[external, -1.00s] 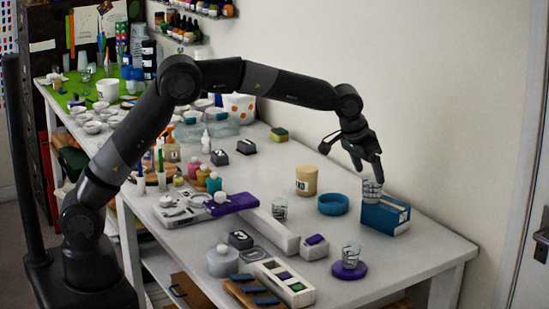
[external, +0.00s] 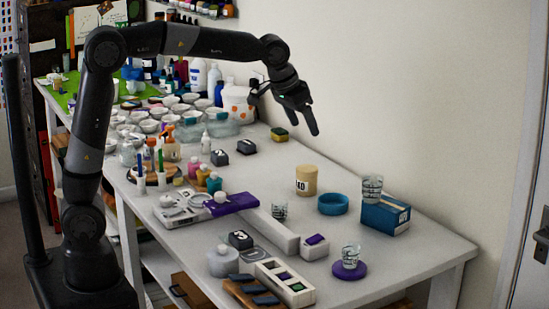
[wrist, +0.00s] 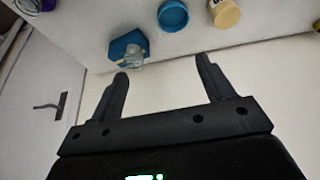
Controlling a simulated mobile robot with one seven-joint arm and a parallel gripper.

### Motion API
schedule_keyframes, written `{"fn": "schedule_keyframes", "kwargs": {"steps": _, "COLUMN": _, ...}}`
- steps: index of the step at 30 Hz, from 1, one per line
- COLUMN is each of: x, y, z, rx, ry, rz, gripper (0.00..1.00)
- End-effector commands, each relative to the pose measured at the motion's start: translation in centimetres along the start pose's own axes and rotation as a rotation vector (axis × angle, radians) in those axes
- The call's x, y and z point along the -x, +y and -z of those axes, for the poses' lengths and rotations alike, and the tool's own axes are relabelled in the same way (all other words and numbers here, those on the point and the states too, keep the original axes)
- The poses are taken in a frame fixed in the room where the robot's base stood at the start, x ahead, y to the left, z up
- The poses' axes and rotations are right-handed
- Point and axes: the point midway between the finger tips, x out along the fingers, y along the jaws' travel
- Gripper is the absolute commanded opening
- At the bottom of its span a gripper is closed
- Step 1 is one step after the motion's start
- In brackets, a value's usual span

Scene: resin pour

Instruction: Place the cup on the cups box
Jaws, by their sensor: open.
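A clear cup with dark markings (external: 372,188) stands upright on the blue cups box (external: 386,217) at the right of the table. They also show in the wrist view, the cup (wrist: 133,58) against the blue box (wrist: 122,44). My gripper (external: 291,116) is open and empty, raised above the back of the table, well apart from the cup. In the wrist view its two fingers (wrist: 166,82) are spread with nothing between them. Another clear cup (external: 351,256) stands on a purple disc (external: 347,271), and a third cup (external: 279,210) stands near the table's middle.
A teal ring-shaped dish (external: 333,204) and a tan tub (external: 306,180) stand left of the box. A long white block (external: 271,230) and small white box (external: 314,247) lie nearer the front. Bowls and bottles crowd the far left. The right front corner is clear.

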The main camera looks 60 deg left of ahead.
Motion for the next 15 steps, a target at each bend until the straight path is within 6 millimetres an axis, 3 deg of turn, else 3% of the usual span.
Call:
{"fn": "schedule_keyframes", "kwargs": {"steps": 1, "x": 1.6, "y": -1.3, "z": -1.6, "rx": 0.004, "ry": 0.007, "rz": -0.002, "gripper": 0.74}}
{"fn": "schedule_keyframes", "kwargs": {"steps": 6, "x": 5.1, "y": -4.7, "z": -7.2, "rx": 0.005, "ry": 0.021, "rz": -0.006, "gripper": 0.74}}
{"fn": "schedule_keyframes", "kwargs": {"steps": 15, "x": 8.6, "y": -9.1, "z": -18.6, "rx": 0.0, "ry": 0.049, "rz": -0.002, "gripper": 0.74}}
